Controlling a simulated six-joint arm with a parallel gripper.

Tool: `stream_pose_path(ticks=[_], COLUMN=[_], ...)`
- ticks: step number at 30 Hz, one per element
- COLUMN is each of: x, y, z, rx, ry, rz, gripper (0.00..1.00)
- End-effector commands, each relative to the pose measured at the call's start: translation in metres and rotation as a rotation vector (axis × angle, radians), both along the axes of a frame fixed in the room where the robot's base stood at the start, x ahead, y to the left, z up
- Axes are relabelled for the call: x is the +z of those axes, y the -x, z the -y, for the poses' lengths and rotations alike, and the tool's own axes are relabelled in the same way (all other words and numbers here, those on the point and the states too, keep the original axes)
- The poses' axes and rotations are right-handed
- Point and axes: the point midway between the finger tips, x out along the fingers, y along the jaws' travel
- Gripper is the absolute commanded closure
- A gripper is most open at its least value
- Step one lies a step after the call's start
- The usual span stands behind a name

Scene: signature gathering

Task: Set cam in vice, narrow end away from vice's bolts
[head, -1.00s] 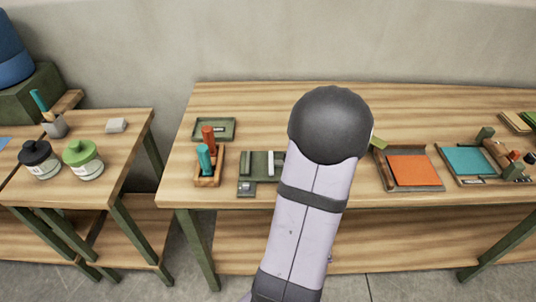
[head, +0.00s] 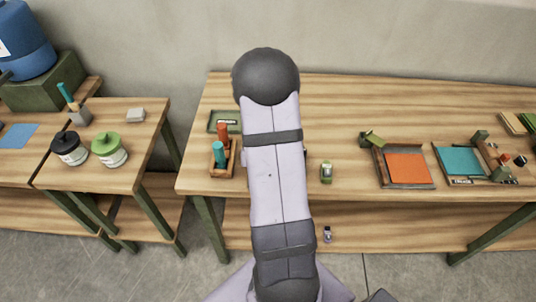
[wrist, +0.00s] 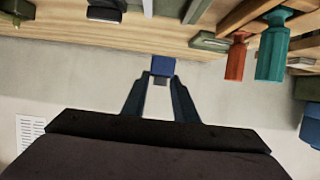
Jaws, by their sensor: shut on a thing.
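My gripper (wrist: 160,82) is shut on a small blue piece (wrist: 162,66), seen between its fingertips in the wrist view. I cannot make out which end of this piece is narrow, or whether it is the cam. In the head view my arm hides the gripper and the piece. I cannot identify the vice for sure. A dark green bar (wrist: 196,10) and a pale bar beside it show at the top of the wrist view, beyond the held piece. My arm covers that part of the bench in the head view.
A wooden holder (head: 223,168) with an orange and a teal handle stands left of my arm. A small green-and-white item (head: 327,172) is right of it. Trays with an orange sheet (head: 405,168) and a teal sheet (head: 460,161) lie further right. The back of the bench is mostly clear.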

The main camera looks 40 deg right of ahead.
Motion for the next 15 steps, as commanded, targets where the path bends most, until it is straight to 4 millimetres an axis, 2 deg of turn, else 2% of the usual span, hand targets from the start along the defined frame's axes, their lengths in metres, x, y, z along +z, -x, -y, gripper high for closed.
stream_pose_path(ticks=[5, 9, 15], x=[-0.007, -0.030, -0.047], y=[0.000, 0.000, 0.000], z=[0.000, 0.000, 0.000], rx=[0.000, 0.000, 0.000], ry=[0.001, -0.001, -0.001], rz=[0.002, 0.001, -0.001], gripper=[1.00, 1.00, 1.00])
